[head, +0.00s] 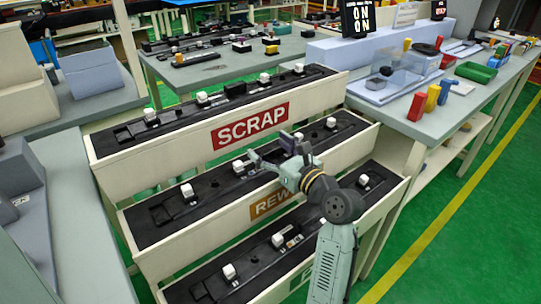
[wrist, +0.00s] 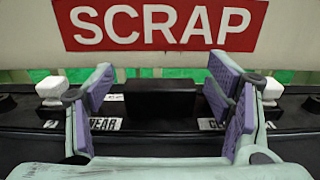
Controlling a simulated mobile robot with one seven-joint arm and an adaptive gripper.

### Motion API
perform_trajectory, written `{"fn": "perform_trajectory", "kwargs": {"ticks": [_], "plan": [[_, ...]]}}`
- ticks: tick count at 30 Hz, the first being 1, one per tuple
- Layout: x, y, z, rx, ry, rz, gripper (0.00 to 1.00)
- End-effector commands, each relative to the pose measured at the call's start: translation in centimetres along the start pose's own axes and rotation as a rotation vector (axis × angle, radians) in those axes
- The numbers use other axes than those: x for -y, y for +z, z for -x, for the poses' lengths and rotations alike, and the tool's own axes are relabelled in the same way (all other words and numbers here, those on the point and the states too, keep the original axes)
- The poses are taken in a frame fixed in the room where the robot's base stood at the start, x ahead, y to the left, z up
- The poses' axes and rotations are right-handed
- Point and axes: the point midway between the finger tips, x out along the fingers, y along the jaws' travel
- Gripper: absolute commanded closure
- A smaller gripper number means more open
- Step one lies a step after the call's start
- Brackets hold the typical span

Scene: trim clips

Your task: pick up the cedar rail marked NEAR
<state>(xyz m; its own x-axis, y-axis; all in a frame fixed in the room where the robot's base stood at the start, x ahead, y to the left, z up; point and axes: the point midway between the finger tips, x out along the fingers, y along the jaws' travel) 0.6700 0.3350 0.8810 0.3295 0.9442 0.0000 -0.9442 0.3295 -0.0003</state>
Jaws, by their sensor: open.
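My gripper (head: 273,155) is over the middle tier of the stepped rack in the head view. In the wrist view my gripper (wrist: 161,98) is open, its purple-padded fingers apart with nothing clasped. A black block (wrist: 160,106) shows between the fingers, apart from both pads. A white NEAR label (wrist: 104,124) lies left of the block, partly behind the left finger. Another label (wrist: 209,124) on the right is mostly hidden by the right finger. I cannot tell for sure which piece is the cedar rail; no wood colour shows.
White clips stand to the left (wrist: 52,91) and right (wrist: 271,91) of the fingers. The SCRAP panel (wrist: 160,25) rises close behind. In the head view the lower tier (head: 208,289) lies in front, and a bench (head: 395,118) with coloured blocks stands right.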

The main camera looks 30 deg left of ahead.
Motion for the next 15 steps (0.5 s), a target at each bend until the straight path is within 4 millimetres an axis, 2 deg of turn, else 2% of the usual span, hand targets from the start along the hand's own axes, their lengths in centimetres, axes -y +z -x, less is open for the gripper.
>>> {"fn": "perform_trajectory", "kwargs": {"ticks": [2,15], "plan": [[0.0,0.0,0.02,0.0,0.0,0.0,0.29],[0.0,0.0,0.04,0.0,0.0,0.0,0.59]]}}
